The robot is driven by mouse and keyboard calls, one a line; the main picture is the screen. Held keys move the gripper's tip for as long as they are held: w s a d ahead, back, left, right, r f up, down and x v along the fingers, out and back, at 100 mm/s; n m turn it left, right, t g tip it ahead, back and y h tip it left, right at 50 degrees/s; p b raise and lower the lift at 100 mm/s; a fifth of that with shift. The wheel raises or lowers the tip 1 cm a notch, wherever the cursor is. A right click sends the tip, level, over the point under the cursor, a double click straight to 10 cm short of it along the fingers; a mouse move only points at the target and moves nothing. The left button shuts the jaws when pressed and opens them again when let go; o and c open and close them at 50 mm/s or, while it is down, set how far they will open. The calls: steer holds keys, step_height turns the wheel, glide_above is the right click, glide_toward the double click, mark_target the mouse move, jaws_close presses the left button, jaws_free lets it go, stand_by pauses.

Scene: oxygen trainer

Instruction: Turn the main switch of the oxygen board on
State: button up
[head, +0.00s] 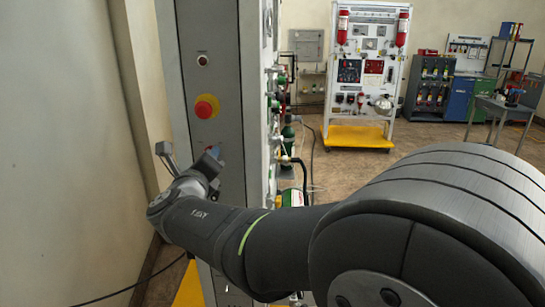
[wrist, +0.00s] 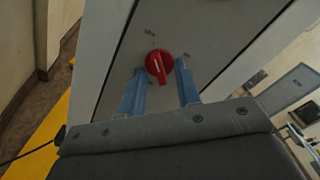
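The main switch, a round red knob (wrist: 158,67) with a raised bar handle, is on the grey panel in the wrist view. My gripper (head: 187,152) is open in front of the panel, below the red-and-yellow button in the head view. In the wrist view its two blue fingers lie either side of the knob, the left one closer to it. I cannot tell whether they touch it or how far they are from the panel. In the head view the knob is mostly hidden by my gripper.
A red mushroom button on a yellow ring (head: 206,106) sits above my gripper on the oxygen board (head: 212,30). Green-fitted valves and hoses line the board's right side. A wall (head: 60,150) is close on the left. A second board (head: 362,75) stands farther back.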

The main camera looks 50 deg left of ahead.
jaws_close()
steer(key=shift+m, duration=0.4)
steer(key=shift+s+m, duration=0.1)
steer(key=shift+m, duration=8.4)
